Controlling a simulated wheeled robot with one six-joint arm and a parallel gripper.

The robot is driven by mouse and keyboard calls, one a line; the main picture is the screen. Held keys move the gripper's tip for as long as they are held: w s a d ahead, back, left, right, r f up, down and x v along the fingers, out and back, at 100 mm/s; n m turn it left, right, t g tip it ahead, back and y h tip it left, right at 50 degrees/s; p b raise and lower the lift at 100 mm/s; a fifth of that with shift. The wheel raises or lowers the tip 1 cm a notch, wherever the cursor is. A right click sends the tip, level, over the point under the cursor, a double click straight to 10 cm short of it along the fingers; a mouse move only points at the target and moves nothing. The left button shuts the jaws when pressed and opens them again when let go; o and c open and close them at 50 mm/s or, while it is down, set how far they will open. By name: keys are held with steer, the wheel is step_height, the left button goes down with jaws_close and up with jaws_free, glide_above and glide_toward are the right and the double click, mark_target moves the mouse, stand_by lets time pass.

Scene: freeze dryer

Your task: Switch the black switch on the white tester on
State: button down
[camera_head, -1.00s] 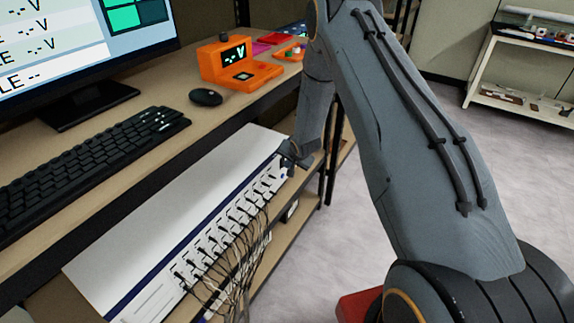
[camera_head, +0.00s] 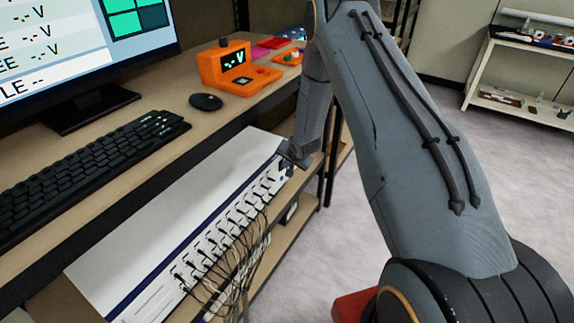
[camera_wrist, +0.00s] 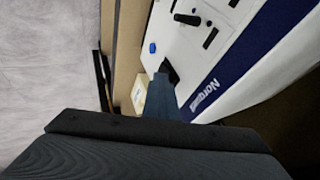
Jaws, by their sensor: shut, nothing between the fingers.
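The white tester (camera_head: 180,215) is a long white box with a blue stripe, on the shelf below the desk. Its front panel carries a row of cable plugs. My gripper (camera_head: 287,156) is at the far end of that panel. In the wrist view, the shut, empty fingers (camera_wrist: 164,78) are at the panel (camera_wrist: 185,50), beside printed lettering on the stripe. A black part, apparently the black switch (camera_wrist: 171,71), shows at the fingertips and is partly hidden by them. I cannot tell its position or whether the fingers touch it. A blue button (camera_wrist: 152,48) sits nearby.
Black cables (camera_head: 235,260) hang from the plugs in front of the tester. Above, the desk holds a keyboard (camera_head: 90,170), mouse (camera_head: 205,102), monitor (camera_head: 80,45) and orange meter (camera_head: 235,70). Open floor (camera_head: 430,130) lies to the right.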

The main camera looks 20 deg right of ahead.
steer(key=s+d+f+v, duration=0.1)
steer(key=d+v, duration=0.1)
steer(key=v, duration=1)
steer(key=shift+s+d, duration=0.15)
steer(key=shift+s, duration=0.05)
steer(key=shift+r, duration=0.1)
steer(key=s+a+r+n+g, duration=0.2)
steer(key=s+r, duration=0.4)
steer(key=s, duration=0.5)
steer(key=s+a+r+n+g, duration=0.2)
steer(key=s+r, duration=0.4)
steer(key=s, duration=0.5)
steer(key=s+a+r+n+g, duration=0.2)
steer(key=s+r+n+g, duration=0.1)
steer(key=s, duration=0.8)
step_height(320, 180, up, 3)
steer(key=shift+a+f+n+h, duration=0.1)
steer(key=shift+a+n+h, duration=0.3)
steer(key=shift+n, duration=0.3)
